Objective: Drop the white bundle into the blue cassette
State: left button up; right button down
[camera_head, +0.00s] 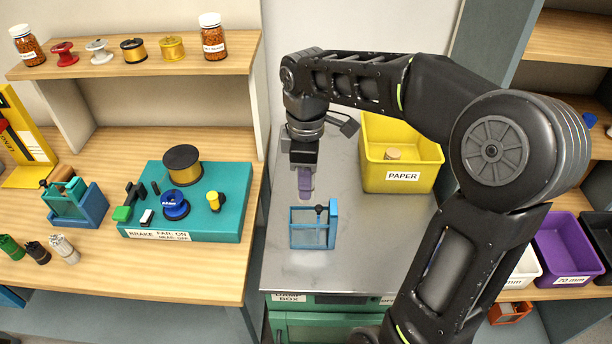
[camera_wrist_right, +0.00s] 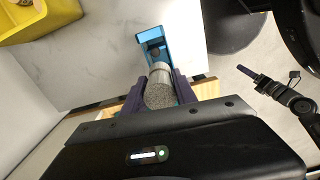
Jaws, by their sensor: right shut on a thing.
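The blue cassette (camera_head: 313,237), an open frame with a dark knob, stands on the metal table in the head view. It shows beyond the fingers in the wrist view (camera_wrist_right: 143,41). My right gripper (camera_head: 305,185) points down just above and behind the cassette. In the wrist view its purple fingers are shut on a pale, speckled white bundle (camera_wrist_right: 160,94) with a smooth grey band. The bundle's far end overlaps the cassette in that view; I cannot tell whether they touch. My left gripper (camera_wrist_right: 250,74) seems to show at the right of the wrist view, its opening unclear.
A yellow PAPER bin (camera_head: 402,177) stands behind and right of the cassette. On the left wooden bench are another cassette in a blue holder (camera_head: 88,211), a teal spool board (camera_head: 235,208), and green, dark and whitish bundles (camera_head: 64,249). The metal table's front is clear.

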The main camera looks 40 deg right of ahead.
jog(key=shift+f+b, duration=1.8)
jog(key=shift+f, duration=0.7)
jog(key=shift+f+b, duration=1.1)
jog(key=shift+f, duration=0.55)
jog(key=c, duration=0.7)
grip_release()
jog(key=shift+o, duration=0.2)
jog(key=shift+r+p, duration=3.3)
jog(key=shift+r, duration=0.7)
